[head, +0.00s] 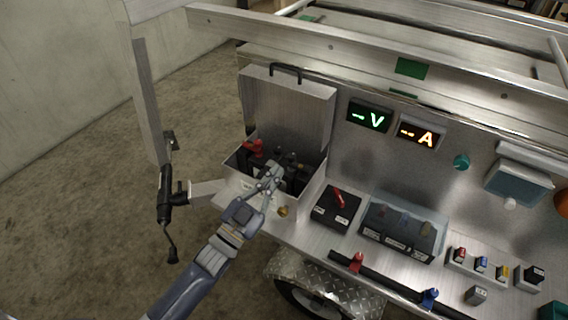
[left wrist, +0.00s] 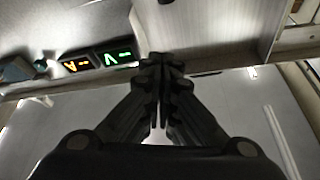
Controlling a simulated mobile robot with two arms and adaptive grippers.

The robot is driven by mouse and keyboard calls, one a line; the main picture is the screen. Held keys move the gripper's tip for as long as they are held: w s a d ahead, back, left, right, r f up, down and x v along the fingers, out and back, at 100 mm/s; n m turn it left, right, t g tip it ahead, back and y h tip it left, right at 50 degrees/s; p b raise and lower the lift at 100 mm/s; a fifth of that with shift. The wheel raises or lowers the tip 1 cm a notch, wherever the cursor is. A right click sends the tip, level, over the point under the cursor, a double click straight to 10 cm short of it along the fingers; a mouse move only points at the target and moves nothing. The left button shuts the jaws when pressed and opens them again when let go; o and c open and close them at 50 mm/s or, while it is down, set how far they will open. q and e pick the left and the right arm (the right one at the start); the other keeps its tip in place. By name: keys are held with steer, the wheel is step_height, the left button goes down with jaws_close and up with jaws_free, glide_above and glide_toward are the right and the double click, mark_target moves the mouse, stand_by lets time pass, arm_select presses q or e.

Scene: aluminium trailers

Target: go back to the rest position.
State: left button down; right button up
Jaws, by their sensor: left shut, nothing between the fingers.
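My left gripper (head: 268,181) reaches in from the lower left in the head view. Its fingertips are at the front edge of an open metal box (head: 319,184). In the left wrist view the fingers of my left gripper (left wrist: 160,62) are together with nothing between them. The box has a raised lid (head: 287,112) with a black handle, and red and dark items lie inside it. The gripper hides part of the box's front. My right gripper is in neither view.
A black switch box with a red lever (head: 338,206) and a clear-covered box (head: 401,232) stand right of the open box. Green V (head: 370,117) and orange A (head: 417,134) displays are on the panel. A post (head: 147,100) stands left. Floor (head: 80,200) at left is clear.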

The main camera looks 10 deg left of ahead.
arm_select(q)
steer(key=shift+s+a+f, duration=0.1)
steer(key=shift+s, duration=0.4)
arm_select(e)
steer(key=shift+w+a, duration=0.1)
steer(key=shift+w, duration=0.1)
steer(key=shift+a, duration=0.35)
